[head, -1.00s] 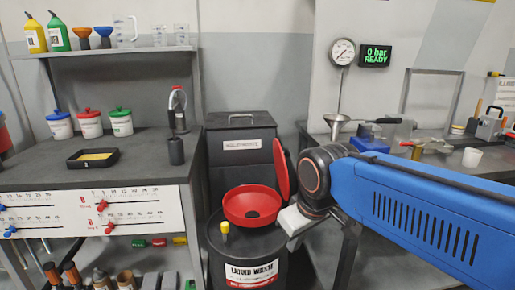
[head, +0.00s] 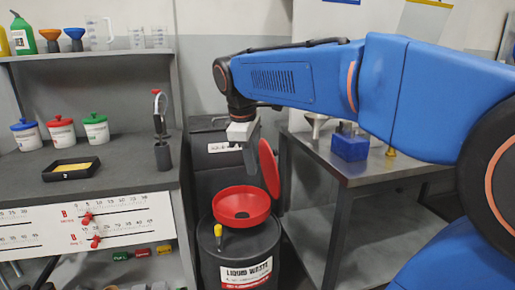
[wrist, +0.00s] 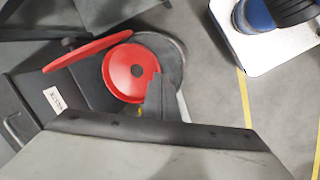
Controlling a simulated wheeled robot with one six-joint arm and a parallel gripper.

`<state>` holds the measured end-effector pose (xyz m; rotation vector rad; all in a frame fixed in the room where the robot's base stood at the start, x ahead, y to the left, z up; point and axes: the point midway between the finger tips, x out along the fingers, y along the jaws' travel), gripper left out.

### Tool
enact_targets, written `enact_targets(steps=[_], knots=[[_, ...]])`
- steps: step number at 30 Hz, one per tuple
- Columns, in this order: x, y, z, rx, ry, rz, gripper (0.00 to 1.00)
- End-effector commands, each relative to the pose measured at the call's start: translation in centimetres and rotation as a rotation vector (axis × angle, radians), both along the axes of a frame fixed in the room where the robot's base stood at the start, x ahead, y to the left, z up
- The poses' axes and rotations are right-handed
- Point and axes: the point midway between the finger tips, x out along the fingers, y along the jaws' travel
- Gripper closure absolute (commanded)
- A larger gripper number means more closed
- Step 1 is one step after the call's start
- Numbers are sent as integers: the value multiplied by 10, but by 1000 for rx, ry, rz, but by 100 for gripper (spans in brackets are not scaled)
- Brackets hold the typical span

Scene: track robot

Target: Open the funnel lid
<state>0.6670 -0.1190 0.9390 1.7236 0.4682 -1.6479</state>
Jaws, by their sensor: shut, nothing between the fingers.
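The red funnel (head: 241,211) sits on top of the black liquid waste drum (head: 215,262), and its bowl is uncovered. Its red lid (head: 268,168) stands up on edge, tilted, at the back right rim of the funnel. In the wrist view the funnel (wrist: 122,72) is seen from above, with the lid (wrist: 85,52) nearly edge-on beside it. My gripper (head: 253,174) points down above the funnel, just left of the lid in the head view. It is shut and holds nothing. In the wrist view its fingers (wrist: 158,90) overlap the funnel's edge.
A black bin (head: 205,150) stands behind the drum. A bench with slider panels (head: 110,226) stands at left and a metal table (head: 370,170) at right.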

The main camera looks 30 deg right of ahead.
Motion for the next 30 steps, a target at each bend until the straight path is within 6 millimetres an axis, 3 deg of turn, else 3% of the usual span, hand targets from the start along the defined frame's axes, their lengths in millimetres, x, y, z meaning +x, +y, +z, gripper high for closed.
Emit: enact_targets(steps=[3,15,23,30], knots=[[33,-8,19,-44,68,95,100],[127,-31,63,-146,301,388,100],[150,-36,72,-163,370,464,100],[148,-45,53,-163,375,467,100]])
